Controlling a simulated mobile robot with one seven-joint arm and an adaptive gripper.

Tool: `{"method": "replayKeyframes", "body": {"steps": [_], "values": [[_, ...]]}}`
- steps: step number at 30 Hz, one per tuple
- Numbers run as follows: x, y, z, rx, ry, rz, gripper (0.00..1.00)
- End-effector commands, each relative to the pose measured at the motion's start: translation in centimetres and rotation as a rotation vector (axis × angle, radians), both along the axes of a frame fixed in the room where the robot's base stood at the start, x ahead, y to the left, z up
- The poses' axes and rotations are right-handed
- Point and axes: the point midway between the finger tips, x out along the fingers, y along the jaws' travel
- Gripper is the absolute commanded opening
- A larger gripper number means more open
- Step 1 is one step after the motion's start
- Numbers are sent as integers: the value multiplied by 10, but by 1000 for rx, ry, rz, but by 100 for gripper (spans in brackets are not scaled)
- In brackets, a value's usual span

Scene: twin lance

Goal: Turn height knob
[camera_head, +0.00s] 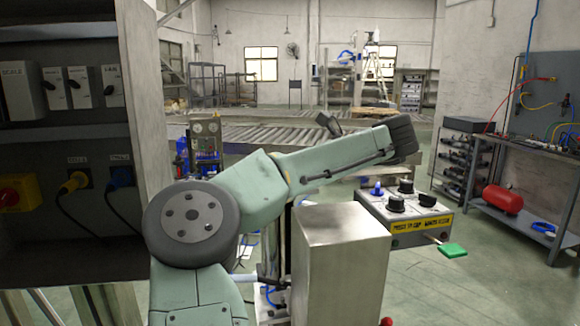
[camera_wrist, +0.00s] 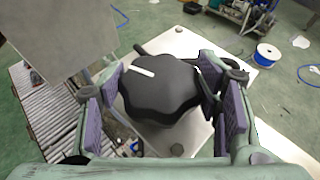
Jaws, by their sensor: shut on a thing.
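The height knob (camera_wrist: 160,98) is a large black lobed knob with a white mark on its top. It stands on a pale metal plate (camera_wrist: 190,45) in the wrist view. The white mark lies left of the knob's middle, nearly crosswise in the picture. My gripper (camera_wrist: 168,112) is shut on the knob, with one purple-padded finger at its left side and one at its right. In the head view my arm bends over, and I cannot make out the gripper or this knob there.
A grey metal box (camera_head: 340,255) stands in front of my arm in the head view. A control box (camera_head: 408,232) with several small knobs and a green pad (camera_head: 452,250) is to its right. A dark switch panel (camera_head: 60,150) is at left. A workbench (camera_head: 530,160) is at right.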

Motion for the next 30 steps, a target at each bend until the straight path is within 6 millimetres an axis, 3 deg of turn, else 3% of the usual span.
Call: {"method": "replayKeyframes", "body": {"steps": [1, 2, 10, 22, 30], "values": [[0, 0, -1, -1, 4, 1, 30], [0, 0, -1, -1, 4, 1, 60], [0, 0, -1, 0, 3, 0, 78], [0, 0, -2, -1, 4, -12, 78], [0, 2, -5, -6, 6, -146, 78]]}}
